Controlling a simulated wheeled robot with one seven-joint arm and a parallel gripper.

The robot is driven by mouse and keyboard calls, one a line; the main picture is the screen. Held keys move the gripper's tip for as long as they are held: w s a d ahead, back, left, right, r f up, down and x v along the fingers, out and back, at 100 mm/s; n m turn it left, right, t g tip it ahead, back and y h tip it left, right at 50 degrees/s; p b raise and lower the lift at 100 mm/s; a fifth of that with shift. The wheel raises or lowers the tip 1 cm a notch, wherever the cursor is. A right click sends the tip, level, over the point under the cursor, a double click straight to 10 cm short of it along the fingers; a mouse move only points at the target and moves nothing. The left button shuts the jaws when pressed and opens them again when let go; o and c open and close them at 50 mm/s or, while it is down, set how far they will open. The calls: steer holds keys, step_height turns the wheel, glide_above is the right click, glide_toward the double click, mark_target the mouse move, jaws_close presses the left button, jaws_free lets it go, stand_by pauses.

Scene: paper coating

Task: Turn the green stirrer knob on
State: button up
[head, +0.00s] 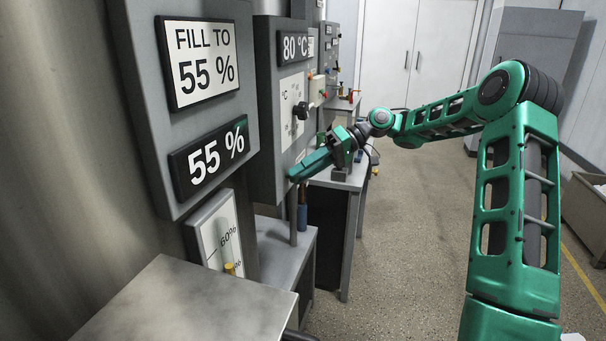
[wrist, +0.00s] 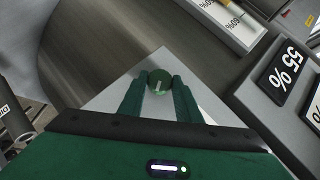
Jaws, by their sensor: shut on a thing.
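The green stirrer knob (wrist: 160,82) is round, with a small pale mark on its face. In the wrist view it sits between the tips of my two green fingers. My gripper (wrist: 160,93) is shut on it, one finger on each side. In the head view my gripper (head: 294,176) reaches left to the lower edge of the grey 80 °C panel (head: 262,150). The knob cannot be made out clearly there against the green fingers.
A black knob (head: 300,111) sits on the 80 °C panel above my gripper. A panel with 55 % signs (head: 209,160) stands nearer, above a bare grey table (head: 165,305). Benches line the wall behind. The floor (head: 410,250) in the middle is clear.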

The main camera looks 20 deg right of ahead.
steer(key=o, duration=1)
steer(key=shift+w, duration=0.15)
steer(key=shift+o, duration=0.3)
steer(key=shift+d, duration=0.1)
steer(key=v, duration=1)
steer(key=shift+d, duration=0.3)
steer(key=shift+w+r, duration=0.1)
steer(key=shift+r, duration=0.05)
